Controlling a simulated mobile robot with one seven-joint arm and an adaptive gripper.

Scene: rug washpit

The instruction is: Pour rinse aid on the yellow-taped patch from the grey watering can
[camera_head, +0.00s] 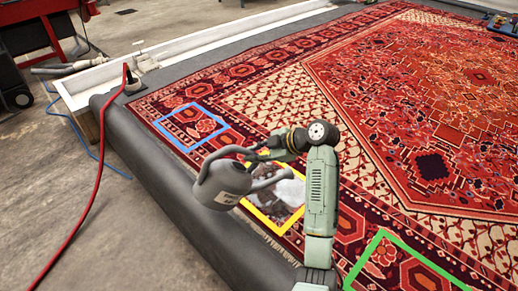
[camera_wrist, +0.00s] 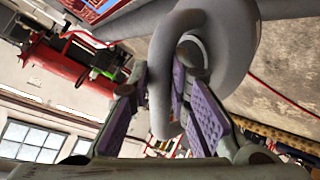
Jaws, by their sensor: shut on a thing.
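The grey watering can (camera_head: 222,184) hangs in the air over the near left border of the rug. Its spout points right, over the yellow-taped patch (camera_head: 290,194). The patch has a whitish-grey area inside its tape, partly hidden by the can and my arm. My gripper (camera_head: 250,154) is shut on the can's looped handle. In the wrist view, the grey handle (camera_wrist: 163,85) passes between the purple-padded fingers of my gripper (camera_wrist: 188,105). I cannot make out any liquid stream leaving the spout.
A blue-taped patch (camera_head: 190,127) lies farther back on the red rug (camera_head: 455,105), and a green-taped patch (camera_head: 385,262) lies at the front right. A red hose (camera_head: 86,208) runs down the left over the concrete floor. A dark rounded edge (camera_head: 165,185) borders the rug.

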